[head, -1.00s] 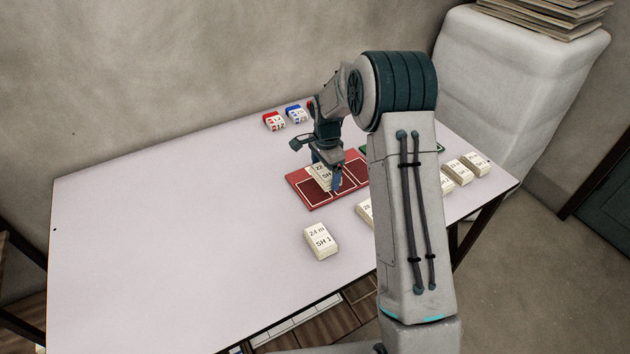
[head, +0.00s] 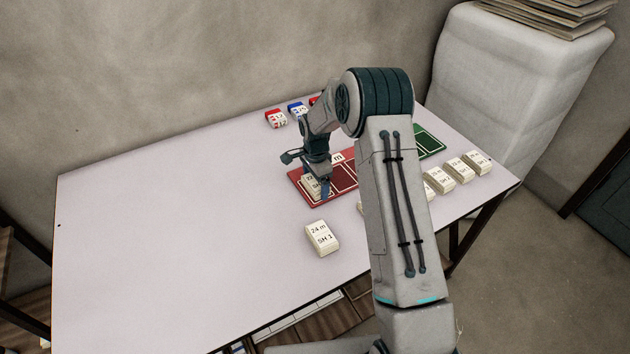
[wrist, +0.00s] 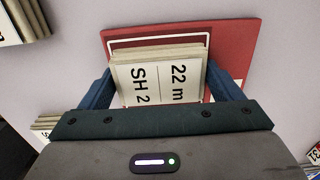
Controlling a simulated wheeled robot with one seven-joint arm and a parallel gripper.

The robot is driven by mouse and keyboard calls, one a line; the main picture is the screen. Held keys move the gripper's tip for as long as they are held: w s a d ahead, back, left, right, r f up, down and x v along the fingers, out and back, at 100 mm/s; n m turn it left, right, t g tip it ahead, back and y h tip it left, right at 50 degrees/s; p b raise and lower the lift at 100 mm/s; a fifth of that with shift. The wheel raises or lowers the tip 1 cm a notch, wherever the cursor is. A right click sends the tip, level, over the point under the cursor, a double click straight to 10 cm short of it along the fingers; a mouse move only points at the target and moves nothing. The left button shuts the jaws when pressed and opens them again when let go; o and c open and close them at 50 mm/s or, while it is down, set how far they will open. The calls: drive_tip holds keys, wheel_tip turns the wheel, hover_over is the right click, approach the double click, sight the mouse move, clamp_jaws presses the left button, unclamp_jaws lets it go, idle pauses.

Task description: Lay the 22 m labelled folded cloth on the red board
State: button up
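The cream folded cloth labelled 22 m SH 2 (head: 312,186) is between the fingers of my gripper (head: 319,192). In the wrist view the cloth (wrist: 160,77) has a blue finger against each side, so my gripper is shut on it. The cloth is at the left outlined compartment of the red board (head: 343,178), which also shows in the wrist view (wrist: 238,50). I cannot tell whether its underside touches the board. My arm hides part of the board's right side.
A folded cloth labelled 24 m SH 1 (head: 322,238) lies in front of the board. Several more cloths (head: 457,171) line the table's right side. A green board (head: 430,141) is behind them. Red and blue labelled items (head: 276,119) stand at the back. The table's left is clear.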

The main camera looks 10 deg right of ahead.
sight(315, 181)
drive_tip(key=shift+o, duration=1.2)
drive_tip(key=shift+r, duration=0.1)
drive_tip(key=s+d+r+n, duration=0.15)
drive_tip(key=s+r, duration=0.25)
drive_tip(key=r, duration=0.6)
drive_tip(key=s+d+r+n, duration=0.1)
drive_tip(key=s+r+n, duration=0.15)
drive_tip(key=r, duration=0.75)
drive_tip(key=s+d+r+n+t, duration=0.1)
drive_tip(key=s+n, duration=0.3)
drive_tip(key=s, duration=0.9)
drive_tip(key=s+d+r+n+t, duration=0.1)
drive_tip(key=s+d+r+n, duration=0.2)
drive_tip(key=s, duration=1.1)
drive_tip(key=shift+s+d+r+n+t, duration=0.15)
drive_tip(key=shift+s+r+n+t, duration=0.2)
drive_tip(key=shift+r+n, duration=0.5)
drive_tip(key=shift+w+f, duration=0.1)
drive_tip(key=shift+f, duration=0.1)
drive_tip(key=shift+c, duration=0.3)
